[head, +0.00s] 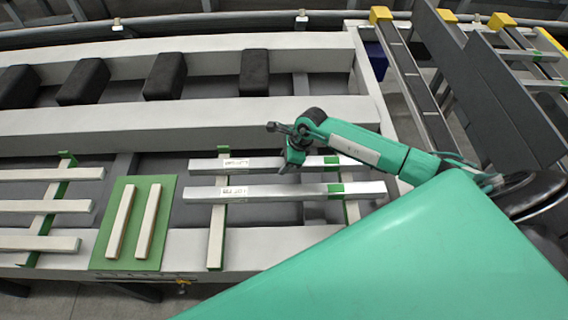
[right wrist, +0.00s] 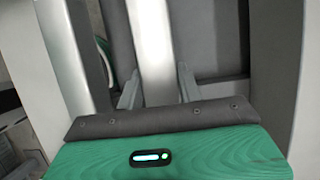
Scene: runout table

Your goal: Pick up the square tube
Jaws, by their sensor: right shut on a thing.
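Two pale metal square tubes, each with a white label and a green band, lie side by side across narrow supports in the head view. The far tube (head: 262,164) is the one at my right gripper (head: 289,163), which reaches down over its middle. In the right wrist view, the gripper's fingers (right wrist: 158,92) are shut on this tube (right wrist: 150,35), one finger on each side. The near tube (head: 275,192) lies apart, closer to me; a pale bar at the left of the right wrist view (right wrist: 65,55) looks like it. I cannot tell whether the held tube touches its supports. My left gripper is not in view.
A green board (head: 127,250) with two cream bars lies to the left. Further left, several pale bars rest on a green support (head: 45,222). Several black blocks (head: 165,76) stand behind a long grey beam (head: 180,122). Dark panels (head: 505,95) and rails stand at the back right.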

